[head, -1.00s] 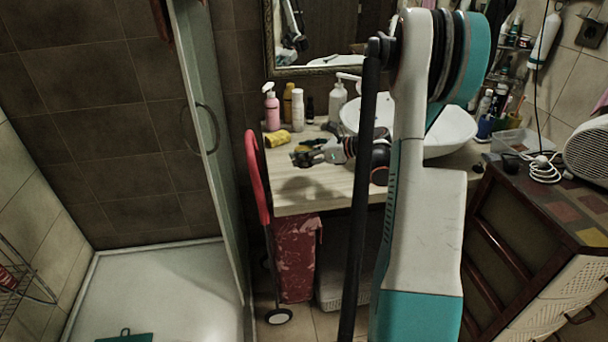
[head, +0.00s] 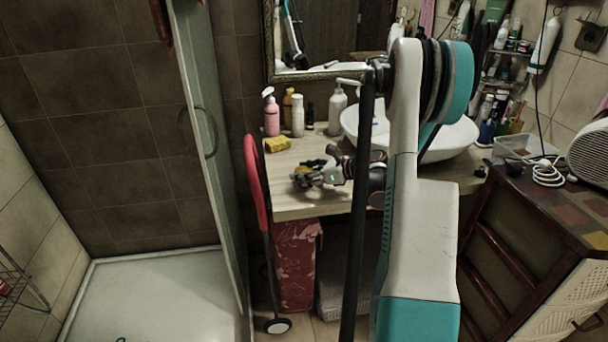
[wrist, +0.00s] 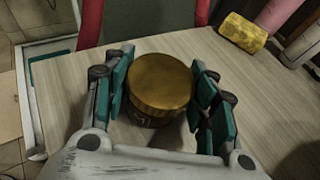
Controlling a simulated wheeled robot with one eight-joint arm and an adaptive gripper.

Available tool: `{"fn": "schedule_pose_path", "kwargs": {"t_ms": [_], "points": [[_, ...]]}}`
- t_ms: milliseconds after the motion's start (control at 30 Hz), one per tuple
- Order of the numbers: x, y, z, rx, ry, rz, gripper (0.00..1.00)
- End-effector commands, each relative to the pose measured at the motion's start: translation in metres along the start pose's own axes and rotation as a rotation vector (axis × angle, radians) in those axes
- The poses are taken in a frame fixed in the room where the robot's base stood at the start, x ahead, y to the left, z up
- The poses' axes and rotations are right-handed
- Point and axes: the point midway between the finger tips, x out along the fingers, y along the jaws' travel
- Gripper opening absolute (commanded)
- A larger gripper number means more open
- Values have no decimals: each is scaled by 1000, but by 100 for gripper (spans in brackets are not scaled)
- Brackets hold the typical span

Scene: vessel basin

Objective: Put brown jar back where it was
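The brown jar (wrist: 160,92) has a round golden-brown lid and a dark body with faint pale marks on its side. In the wrist view it sits upright between the teal finger pads of my gripper (wrist: 162,100), which press close on its left and right sides. In the head view my gripper (head: 312,178) is over the front left part of the wooden counter (head: 290,205). There the jar is mostly hidden by the fingers. I cannot tell whether its base touches the counter.
A yellow roll (head: 278,144), a pink pump bottle (head: 271,115) and a white bottle (head: 297,116) stand at the back left. The white basin (head: 450,140) is to the right. A red folded frame (head: 256,180) is beside the counter's left edge.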

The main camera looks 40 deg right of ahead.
Motion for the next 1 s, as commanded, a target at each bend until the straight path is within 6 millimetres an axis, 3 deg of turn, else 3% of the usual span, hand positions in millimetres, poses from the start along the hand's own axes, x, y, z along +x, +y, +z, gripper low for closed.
{"fn": "schedule_pose_path", "kwargs": {"t_ms": [500,1000], "points": [[-3,0,5,0,0,0,70],[-97,-1,5,1,-1,-3,70]]}}
